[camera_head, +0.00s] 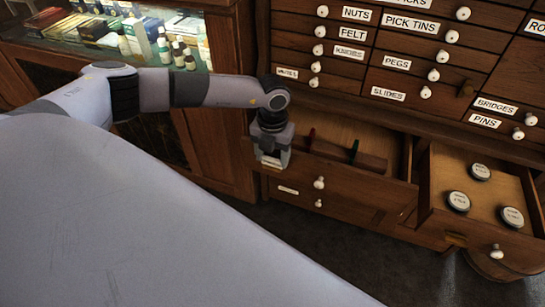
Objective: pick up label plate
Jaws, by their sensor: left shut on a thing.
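My left gripper (271,158) comes in from the left and points down at the left end of an open wooden drawer (340,186). It is shut on a small pale piece that looks like the label plate (271,162); the fingers hide most of it. I cannot tell whether the plate touches the drawer front. My right gripper is not in view.
Another open drawer (462,222) to the right holds three round tins. A cabinet of labelled drawers (400,60) stands behind. A glass display case (150,40) stands at upper left.

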